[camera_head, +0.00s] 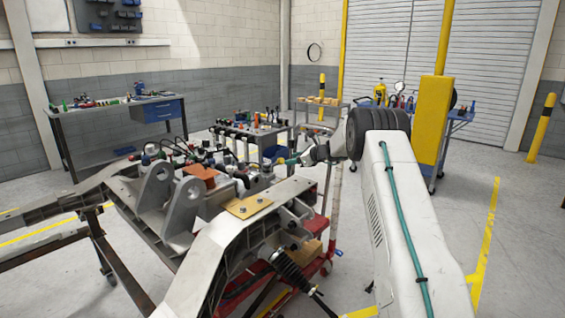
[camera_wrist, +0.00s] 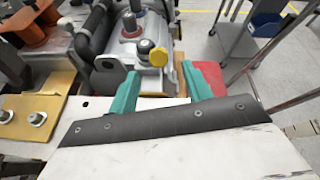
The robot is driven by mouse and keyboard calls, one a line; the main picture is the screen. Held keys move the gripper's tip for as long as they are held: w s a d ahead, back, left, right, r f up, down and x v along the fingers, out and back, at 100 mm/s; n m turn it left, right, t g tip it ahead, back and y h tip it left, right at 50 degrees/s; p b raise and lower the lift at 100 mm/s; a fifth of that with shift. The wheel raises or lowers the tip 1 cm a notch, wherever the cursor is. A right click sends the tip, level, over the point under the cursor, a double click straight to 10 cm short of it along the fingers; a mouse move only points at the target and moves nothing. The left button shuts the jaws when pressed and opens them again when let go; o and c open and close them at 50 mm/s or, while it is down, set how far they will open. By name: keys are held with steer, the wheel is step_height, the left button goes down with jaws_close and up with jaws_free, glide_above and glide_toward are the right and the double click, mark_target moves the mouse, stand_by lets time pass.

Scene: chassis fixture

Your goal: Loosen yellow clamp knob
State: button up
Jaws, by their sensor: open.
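The yellow clamp knob (camera_wrist: 158,57) shows in the wrist view, near the top middle, on a grey metal fixture (camera_wrist: 122,50). A dark round fitting stands just left of it. My gripper (camera_wrist: 160,85) shows its two green fingers apart, one on each side below the knob in the picture. Nothing is seen between the fingers, and I cannot tell whether they touch anything. In the head view, my gripper (camera_head: 289,161) is small, at the end of my white arm over the chassis (camera_head: 210,245). The knob cannot be made out there.
A yellow plate (camera_wrist: 30,118) with bolts lies at left in the wrist view, and a red part (camera_wrist: 208,75) lies right of the fingers. In the head view, a workbench (camera_head: 115,108) stands at back left, and a yellow post (camera_head: 431,115) stands behind my arm.

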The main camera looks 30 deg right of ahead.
mark_target(283, 160)
steer(key=x, duration=0.6)
steer(key=shift+w+a+f, duration=0.2)
steer(key=shift+w, duration=0.1)
steer(key=c, duration=1)
